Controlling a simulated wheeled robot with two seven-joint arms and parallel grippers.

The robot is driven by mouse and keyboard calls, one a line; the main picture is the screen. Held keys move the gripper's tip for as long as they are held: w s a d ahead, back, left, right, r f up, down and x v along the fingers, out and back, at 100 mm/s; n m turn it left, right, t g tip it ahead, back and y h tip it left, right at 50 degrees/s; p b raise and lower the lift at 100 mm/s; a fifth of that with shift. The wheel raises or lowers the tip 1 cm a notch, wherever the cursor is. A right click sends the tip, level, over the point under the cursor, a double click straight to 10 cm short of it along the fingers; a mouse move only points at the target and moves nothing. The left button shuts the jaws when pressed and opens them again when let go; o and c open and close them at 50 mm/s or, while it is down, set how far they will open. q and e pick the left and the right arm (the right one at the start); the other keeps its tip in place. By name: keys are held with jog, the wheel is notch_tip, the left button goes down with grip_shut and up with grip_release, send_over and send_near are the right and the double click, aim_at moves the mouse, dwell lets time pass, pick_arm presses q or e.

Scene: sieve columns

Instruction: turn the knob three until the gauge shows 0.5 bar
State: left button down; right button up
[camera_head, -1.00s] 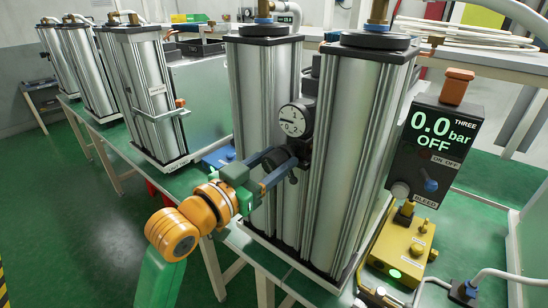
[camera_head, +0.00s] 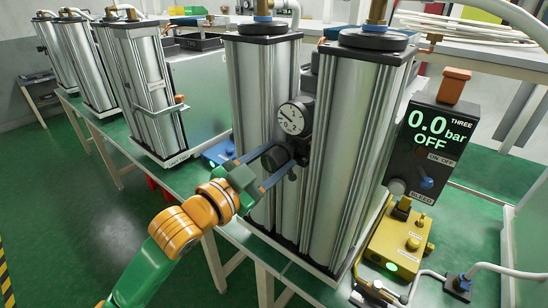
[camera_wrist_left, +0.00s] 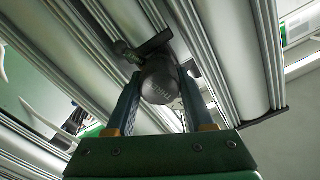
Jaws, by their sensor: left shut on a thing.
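The black knob (camera_head: 276,158) sits below the round white gauge (camera_head: 294,118) at the front of the two large metal columns. My left gripper (camera_head: 272,162) is shut on the knob, with its fingers on both sides of it. In the left wrist view the dark round knob (camera_wrist_left: 159,82) sits between the fingers. The gauge has a dark needle, but its small marks are too blurred to read exactly. The black display box (camera_head: 427,150) at the right is labelled THREE and reads 0.0 bar, OFF. My right gripper is not in view.
A yellow box (camera_head: 399,238) with buttons and a lit green lamp stands at the lower right, near hoses. More metal columns (camera_head: 147,85) stand at the left. The floor at lower left is clear.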

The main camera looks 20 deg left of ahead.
pick_arm(q)
jog(key=shift+c, duration=1.4)
grip_release()
